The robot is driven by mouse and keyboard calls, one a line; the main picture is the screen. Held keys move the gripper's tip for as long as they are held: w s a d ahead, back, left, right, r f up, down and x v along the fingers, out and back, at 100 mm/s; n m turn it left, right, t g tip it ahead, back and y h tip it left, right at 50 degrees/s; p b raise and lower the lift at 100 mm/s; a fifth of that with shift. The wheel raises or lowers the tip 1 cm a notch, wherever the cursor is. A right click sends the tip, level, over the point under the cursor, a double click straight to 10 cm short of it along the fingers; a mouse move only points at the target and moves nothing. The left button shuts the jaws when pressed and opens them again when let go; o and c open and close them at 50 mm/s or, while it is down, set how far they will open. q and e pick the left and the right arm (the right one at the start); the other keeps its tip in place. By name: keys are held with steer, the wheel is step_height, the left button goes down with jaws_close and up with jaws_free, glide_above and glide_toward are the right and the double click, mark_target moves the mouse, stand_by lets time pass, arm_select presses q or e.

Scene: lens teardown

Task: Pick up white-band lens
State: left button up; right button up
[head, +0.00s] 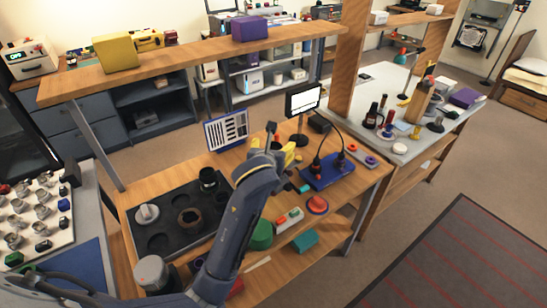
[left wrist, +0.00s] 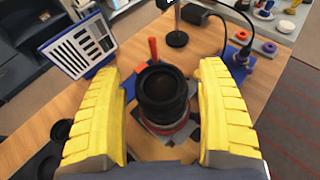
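In the left wrist view a black lens (left wrist: 163,88) stands between the two yellow fingers of my left gripper (left wrist: 160,76). A pale band and a reddish ring show low on its barrel. Gaps show on both sides, so the fingers are open and not touching it. In the head view my left gripper (head: 285,156) is over the middle of the wooden bench, right of the black tray (head: 160,243); the lens is largely hidden there by the gripper. My right gripper is not in view.
A slotted panel (head: 227,130), a small screen (head: 303,99) and a blue base with cables (head: 328,172) stand around the gripper. A wooden shelf (head: 195,55) spans above the bench's back.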

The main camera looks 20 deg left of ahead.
arm_select(q)
jaws_close()
stand_by(0.3)
